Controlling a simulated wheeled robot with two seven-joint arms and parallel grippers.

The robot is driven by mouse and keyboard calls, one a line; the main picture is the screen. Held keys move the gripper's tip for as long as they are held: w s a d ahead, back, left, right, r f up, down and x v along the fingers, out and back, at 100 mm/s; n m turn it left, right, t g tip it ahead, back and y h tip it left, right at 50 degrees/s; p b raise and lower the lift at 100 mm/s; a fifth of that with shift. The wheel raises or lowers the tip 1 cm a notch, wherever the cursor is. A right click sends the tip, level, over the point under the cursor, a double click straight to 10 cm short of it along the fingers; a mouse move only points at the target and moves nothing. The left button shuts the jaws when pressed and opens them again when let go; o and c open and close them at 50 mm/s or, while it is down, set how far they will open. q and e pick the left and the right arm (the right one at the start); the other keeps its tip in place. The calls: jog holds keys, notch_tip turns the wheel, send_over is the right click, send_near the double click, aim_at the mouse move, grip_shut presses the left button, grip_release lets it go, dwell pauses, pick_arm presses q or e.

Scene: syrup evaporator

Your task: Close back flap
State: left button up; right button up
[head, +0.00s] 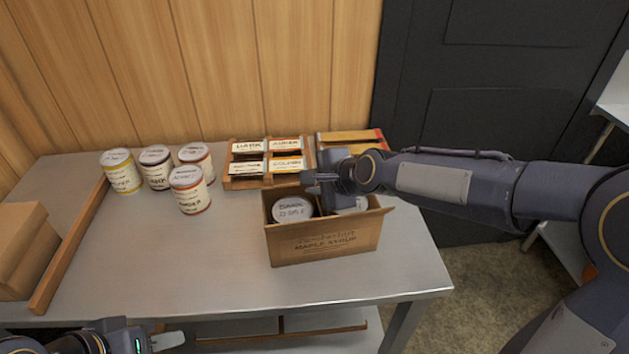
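An open cardboard box (325,246) printed "Maple Syrup" stands on the metal table near its right side. A can with a handwritten lid (292,210) sits inside at the left, and part of another pale lid (357,204) shows at the right. A flap (381,212) sticks out at the box's right side. The back flap cannot be made out; my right gripper (314,181) and wrist cover much of the back edge. That gripper is over the box's back part, and its finger gap is unclear. My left gripper (168,341) is low at the front left, partly cut off, away from the box.
Several labelled cans (189,190) stand at the back left of the metal table (215,270). A wooden label rack (243,183) and another wooden tray (350,137) are behind the box. Cardboard boxes (25,250) and a wooden rail (70,246) are at the left. The table's front middle is clear.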

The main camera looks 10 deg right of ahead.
jog(key=shift+o, duration=0.2)
jog(key=p+v, duration=0.2)
jog(key=v, duration=0.5)
jog(key=shift+s+d+r, duration=0.2)
jog(key=shift+r, duration=0.05)
